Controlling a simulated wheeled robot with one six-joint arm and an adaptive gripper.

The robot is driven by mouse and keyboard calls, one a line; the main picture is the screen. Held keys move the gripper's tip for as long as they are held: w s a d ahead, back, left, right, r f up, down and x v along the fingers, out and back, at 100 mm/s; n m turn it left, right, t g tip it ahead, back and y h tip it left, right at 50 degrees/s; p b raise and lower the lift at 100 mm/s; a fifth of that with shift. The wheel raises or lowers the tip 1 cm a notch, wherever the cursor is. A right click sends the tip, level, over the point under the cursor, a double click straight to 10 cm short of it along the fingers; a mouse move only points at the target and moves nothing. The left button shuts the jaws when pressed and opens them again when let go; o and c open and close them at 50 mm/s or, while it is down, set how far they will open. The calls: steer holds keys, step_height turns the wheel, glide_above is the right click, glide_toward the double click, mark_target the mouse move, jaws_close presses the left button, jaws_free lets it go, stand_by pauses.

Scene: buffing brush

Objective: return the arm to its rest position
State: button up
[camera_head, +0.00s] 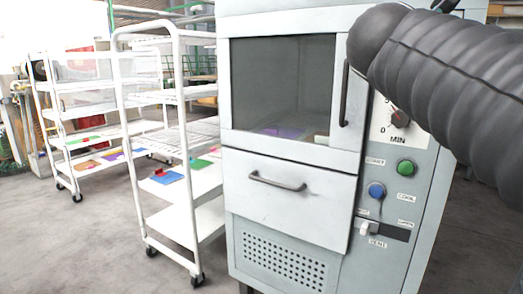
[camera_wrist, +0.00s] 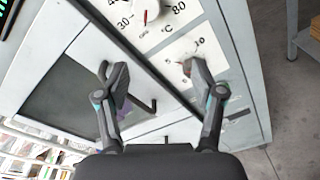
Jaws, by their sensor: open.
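My arm (camera_head: 440,75) shows as a dark ribbed sleeve at the upper right of the head view, in front of the cabinet's right side. My gripper (camera_wrist: 152,72) is in the wrist view with its two dark fingers spread apart and nothing between them. It faces the front of a grey oven-like cabinet (camera_head: 290,205), with a temperature dial (camera_wrist: 146,10) and a minute dial beyond the fingertips. The gripper itself does not show in the head view. I cannot tell from the wrist view whether a fingertip touches the panel.
The cabinet has a closed window door (camera_head: 282,85), a drawer handle (camera_head: 277,181), a green button (camera_head: 405,167), a blue button (camera_head: 376,190) and a vent slider (camera_head: 368,229). White shelf trolleys (camera_head: 170,140) with coloured pieces stand to the left. Grey floor (camera_head: 90,240) is clear at front left.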

steer(key=s+a+f+m+g+y, duration=0.2)
steer(key=f+m, duration=0.4)
steer(key=f, duration=0.4)
steer(key=s+a+f+m+g+y, duration=0.1)
steer(key=a+f+m+g+y, duration=0.1)
steer(key=f+m, duration=0.65)
steer(key=s+a+f+m+g+y, duration=0.2)
steer(key=s+f+m, duration=0.2)
steer(key=s+f, duration=0.4)
steer(key=s+a+f+m+g+y, duration=0.2)
steer(key=s+f, duration=0.5)
steer(key=f, duration=0.8)
steer(key=shift+s+a+f+m+g+y, duration=0.35)
steer(key=shift+a+m+y, duration=0.35)
steer(key=shift+m, duration=0.25)
steer(key=shift+c, duration=0.3)
